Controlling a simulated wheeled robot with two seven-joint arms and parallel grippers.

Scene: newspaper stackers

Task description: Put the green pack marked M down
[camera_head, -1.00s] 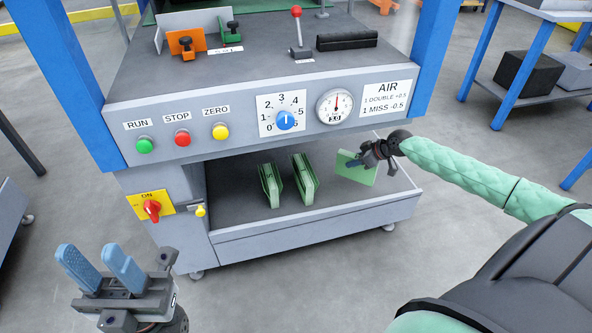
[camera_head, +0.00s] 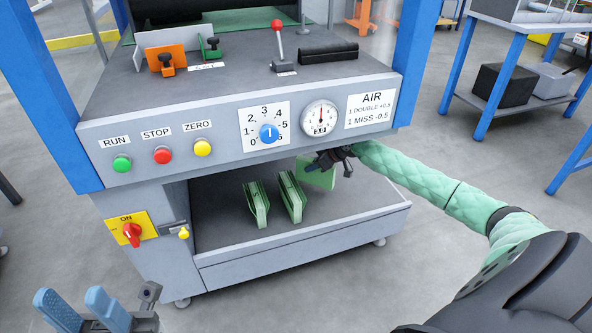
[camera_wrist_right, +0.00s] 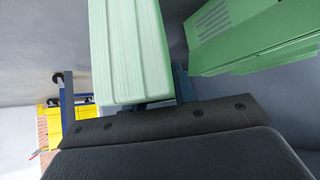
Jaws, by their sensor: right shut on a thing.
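A green pack (camera_head: 318,172) is held in my right gripper (camera_head: 318,165), inside the lower bay of the grey machine, under the front panel. It also shows in the right wrist view (camera_wrist_right: 128,50), close to the camera. No M mark can be read on it. Two other green packs, a left one (camera_head: 256,203) and a right one (camera_head: 291,196), stand on the dark shelf (camera_head: 225,222) to the left of the held one. I cannot tell whether the held pack touches the shelf. My left gripper (camera_head: 72,308) is open and empty at the lower left.
The shelf has a raised grey front lip (camera_head: 300,238). The front panel (camera_head: 225,140) with buttons and dials overhangs the bay. A red switch (camera_head: 132,233) is on the left cabinet. The shelf's right end is clear. A blue-legged table (camera_head: 520,40) stands at right.

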